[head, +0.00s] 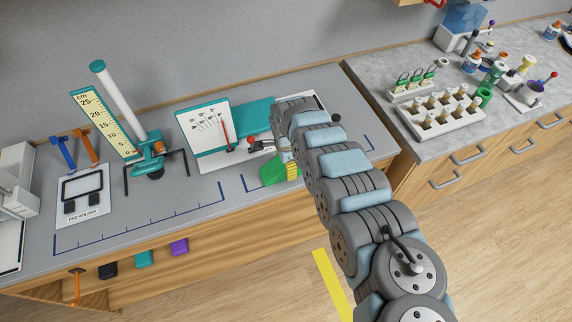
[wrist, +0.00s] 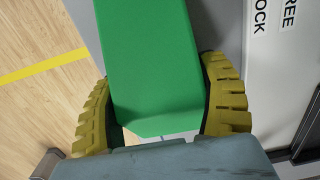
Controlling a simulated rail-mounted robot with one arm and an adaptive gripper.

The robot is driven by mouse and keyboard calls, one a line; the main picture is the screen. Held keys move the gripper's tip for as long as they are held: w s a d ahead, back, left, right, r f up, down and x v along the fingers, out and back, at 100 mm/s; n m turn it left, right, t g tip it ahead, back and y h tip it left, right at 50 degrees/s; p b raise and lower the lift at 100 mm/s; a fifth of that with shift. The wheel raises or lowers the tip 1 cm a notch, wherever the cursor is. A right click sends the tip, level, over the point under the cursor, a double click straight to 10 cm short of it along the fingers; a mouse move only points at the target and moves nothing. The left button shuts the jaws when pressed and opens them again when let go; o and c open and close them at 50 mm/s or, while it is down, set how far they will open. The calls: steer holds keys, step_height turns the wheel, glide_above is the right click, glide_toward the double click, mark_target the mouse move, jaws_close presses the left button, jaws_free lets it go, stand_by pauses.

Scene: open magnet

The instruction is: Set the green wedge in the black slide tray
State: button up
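The green wedge (head: 272,173) is near the front edge of the grey bench, partly hidden by my arm. In the wrist view the wedge (wrist: 155,70) lies between the yellow finger pads of my gripper (wrist: 160,98). Both pads appear to press on its sides, so the gripper looks shut on it. In the head view my gripper (head: 292,170) shows only as a bit of yellow beside the wedge. I cannot tell whether the wedge rests on the bench or is just above it.
A pad holder (head: 83,190), a height-scale stand (head: 120,125) and a dial board (head: 207,128) stand on the bench. The marked front strip of bench between wedge and pad holder is clear.

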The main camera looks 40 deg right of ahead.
steer(key=o, duration=0.3)
steer(key=shift+r, duration=0.1)
step_height(320, 180, up, 6)
steer(key=shift+d+f, duration=0.1)
steer(key=shift+r+p, duration=0.35)
steer(key=shift+r, duration=2.8)
